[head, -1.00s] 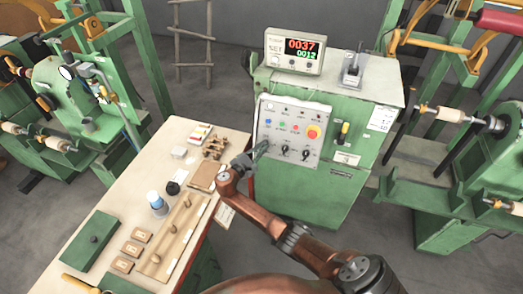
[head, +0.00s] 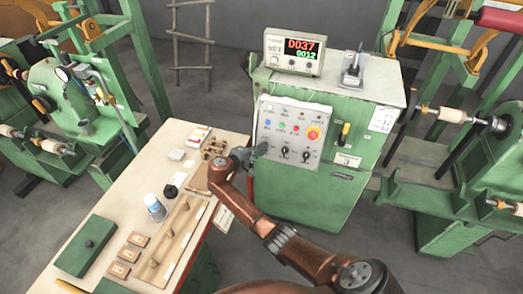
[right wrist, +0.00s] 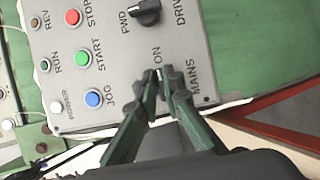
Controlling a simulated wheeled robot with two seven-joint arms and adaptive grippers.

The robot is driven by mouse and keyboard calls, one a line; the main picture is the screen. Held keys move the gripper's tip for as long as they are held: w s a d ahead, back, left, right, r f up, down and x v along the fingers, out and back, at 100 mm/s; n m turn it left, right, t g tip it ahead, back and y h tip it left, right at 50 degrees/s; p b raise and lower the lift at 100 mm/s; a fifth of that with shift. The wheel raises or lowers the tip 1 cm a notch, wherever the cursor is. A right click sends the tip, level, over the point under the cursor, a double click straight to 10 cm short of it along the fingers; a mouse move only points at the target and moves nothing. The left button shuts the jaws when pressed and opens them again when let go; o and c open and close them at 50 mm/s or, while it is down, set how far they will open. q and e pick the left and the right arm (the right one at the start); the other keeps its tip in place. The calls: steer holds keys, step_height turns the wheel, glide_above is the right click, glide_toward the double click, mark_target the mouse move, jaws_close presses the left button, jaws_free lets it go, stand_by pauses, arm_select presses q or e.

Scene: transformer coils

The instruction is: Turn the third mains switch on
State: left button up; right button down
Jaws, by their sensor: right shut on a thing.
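The mains switch is at the lower left of the grey control panel (head: 290,133), on the front of the green cabinet. My right gripper (head: 262,149) reaches it from the left in the head view and covers it. In the right wrist view the gripper's fingertips (right wrist: 163,78) are close together beside the printed ON and MAINS labels, shut on the switch. The switch's lever is mostly hidden between the fingers, so I cannot tell its position. My left gripper is not in view.
Two black selector knobs, one nearer (head: 285,152) and one farther (head: 306,155), sit to the right on the panel. Coloured push buttons and a red emergency stop (head: 313,133) are above. A workbench (head: 107,210) with tools stands left. A counter display (head: 293,52) tops the cabinet.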

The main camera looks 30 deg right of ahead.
steer(key=shift+s+f, duration=0.1)
steer(key=shift+f, duration=0.05)
stand_by(0.4)
steer(key=c, duration=2.1)
jaws_free()
steer(key=v, duration=1.2)
